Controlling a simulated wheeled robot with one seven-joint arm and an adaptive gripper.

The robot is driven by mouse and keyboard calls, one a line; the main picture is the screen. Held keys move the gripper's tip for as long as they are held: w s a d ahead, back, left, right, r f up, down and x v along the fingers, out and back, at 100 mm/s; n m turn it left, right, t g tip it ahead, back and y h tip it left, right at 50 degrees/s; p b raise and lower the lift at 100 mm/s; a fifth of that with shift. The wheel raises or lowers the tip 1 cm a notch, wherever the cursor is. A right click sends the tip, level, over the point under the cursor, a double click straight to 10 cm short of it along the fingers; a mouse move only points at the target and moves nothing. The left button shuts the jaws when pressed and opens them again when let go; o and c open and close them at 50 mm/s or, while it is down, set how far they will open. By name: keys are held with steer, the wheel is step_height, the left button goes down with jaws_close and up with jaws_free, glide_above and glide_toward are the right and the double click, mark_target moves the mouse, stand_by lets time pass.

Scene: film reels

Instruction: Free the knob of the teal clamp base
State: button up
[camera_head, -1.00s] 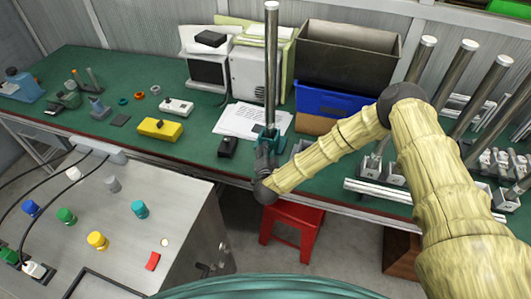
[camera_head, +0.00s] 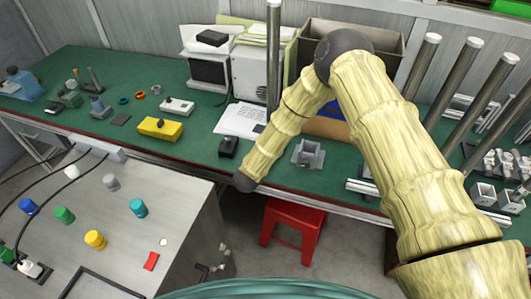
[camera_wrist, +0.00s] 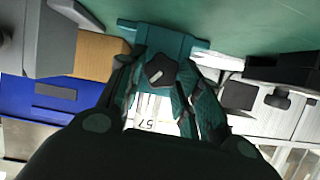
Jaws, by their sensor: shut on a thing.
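The teal clamp base (camera_wrist: 180,45) shows in the wrist view on the green bench top. Its dark knob (camera_wrist: 160,72) has a small pale mark and sits between the fingertips of my gripper (camera_wrist: 160,78). My gripper is shut on the knob. In the head view a tall metal post (camera_head: 273,60) stands upright behind my arm. The clamp base, the knob and my gripper are hidden there behind my arm.
A grey square bracket (camera_head: 308,155) is right of my forearm, and a small black box (camera_head: 228,147) is left of it. A blue bin (camera_head: 335,105) is partly hidden behind my arm. More posts (camera_head: 458,92) stand at right. A red stool (camera_head: 296,228) is below.

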steer(key=n+h+b, duration=0.2)
steer(key=n, duration=0.1)
steer(key=shift+a+f+g, duration=0.2)
steer(key=shift+a+g, duration=0.1)
steer(key=shift+g, duration=0.1)
steer(key=n+h+b, duration=0.2)
steer(key=n+b, duration=0.1)
steer(key=n, duration=0.1)
steer(key=shift+a+f+h, duration=0.2)
steer(key=shift+f+h, duration=0.05)
steer(key=shift+h, duration=0.15)
steer(key=n+h+b, duration=0.1)
steer(key=n+b, duration=0.1)
steer(key=n+h+b, duration=0.1)
steer(key=n, duration=0.1)
steer(key=shift+w+f+b, duration=0.1)
steer(key=shift+f+b, duration=0.2)
steer(key=shift+b, duration=0.05)
steer(key=shift+n+t+h+b, duration=0.55)
steer(key=shift+n+b, duration=0.5)
steer(key=shift+n, duration=0.55)
steer(key=o, duration=1)
steer(key=shift+o, duration=0.2)
steer(key=shift+r, duration=0.1)
steer(key=shift+r, duration=0.1)
